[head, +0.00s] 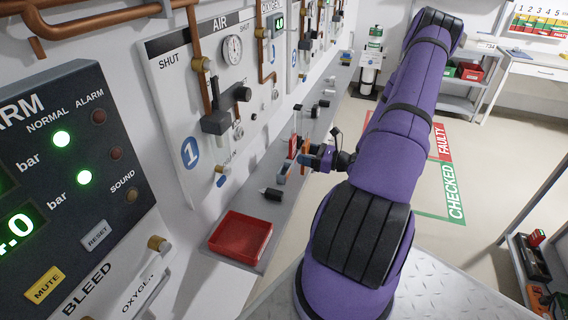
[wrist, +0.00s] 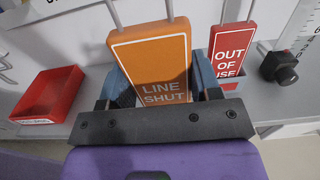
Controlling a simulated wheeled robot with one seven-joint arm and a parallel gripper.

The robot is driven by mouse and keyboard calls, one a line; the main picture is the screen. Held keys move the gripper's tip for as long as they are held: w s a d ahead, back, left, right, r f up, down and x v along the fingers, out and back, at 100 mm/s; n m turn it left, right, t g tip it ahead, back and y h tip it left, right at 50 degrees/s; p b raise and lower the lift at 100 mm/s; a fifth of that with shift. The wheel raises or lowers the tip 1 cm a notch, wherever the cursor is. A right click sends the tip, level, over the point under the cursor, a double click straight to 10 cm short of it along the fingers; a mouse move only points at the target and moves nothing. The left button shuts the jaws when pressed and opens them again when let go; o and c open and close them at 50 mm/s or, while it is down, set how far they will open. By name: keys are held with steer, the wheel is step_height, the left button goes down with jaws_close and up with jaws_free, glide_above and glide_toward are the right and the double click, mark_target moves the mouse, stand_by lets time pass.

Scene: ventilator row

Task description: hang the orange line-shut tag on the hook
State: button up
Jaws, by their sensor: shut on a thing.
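The orange line-shut tag (wrist: 150,60) is upright between the two blue fingers of my gripper (wrist: 155,75), which is shut on it. Its white "LINE SHUT" text faces the wrist camera, and its wire loop rises out of the top of that view. In the head view, the orange tag (head: 305,147) shows small at my gripper (head: 303,162), above the grey ledge by the wall panels. I cannot make out the hook for certain in either view.
A red "OUT OF USE" tag (wrist: 232,48) stands close to the right of the orange one. A red tray (head: 241,238) and a small black object (head: 271,193) lie on the grey ledge (head: 262,214). A black valve handle (head: 226,108) juts from the AIR panel.

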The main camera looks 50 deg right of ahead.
steer(key=shift+s+d+f, duration=0.3)
steer(key=shift+s+f, duration=0.05)
steer(key=shift+s, duration=0.4)
steer(key=shift+s+d+f, duration=0.3)
steer(key=shift+s+d, duration=0.05)
steer(key=shift+s, duration=0.45)
steer(key=shift+s+d+f, duration=0.3)
steer(key=shift+s+f, duration=0.05)
steer(key=shift+s, duration=0.4)
